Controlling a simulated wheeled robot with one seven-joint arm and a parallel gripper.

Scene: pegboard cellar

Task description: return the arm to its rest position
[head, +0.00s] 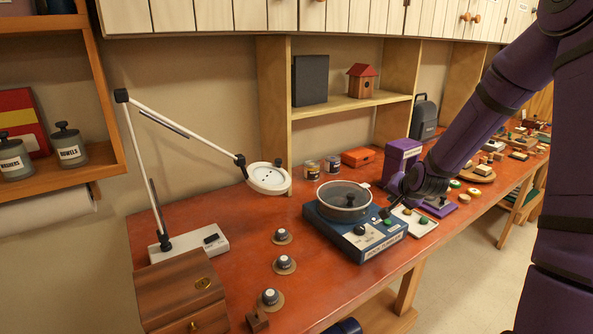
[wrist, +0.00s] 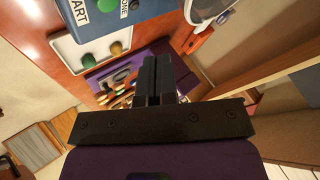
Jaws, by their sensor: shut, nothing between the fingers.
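My purple arm (head: 490,105) comes in from the right in the head view and reaches down over the workbench (head: 225,220). My gripper (head: 385,210) is just right of the blue rock tumbler (head: 355,235), with its dark fingers small in that view. In the wrist view the gripper (wrist: 157,75) shows its two black fingers together, with nothing held. The tumbler's blue panel with a green button (wrist: 106,5) is at the upper left there. Whether the fingers touch anything is hard to tell.
A purple machine (head: 403,158) stands behind. A white magnifier lamp (head: 268,178), several small round knobs (head: 284,263) and a wooden box (head: 180,293) are to the left. Wooden shelving (head: 275,100) stands behind the bench.

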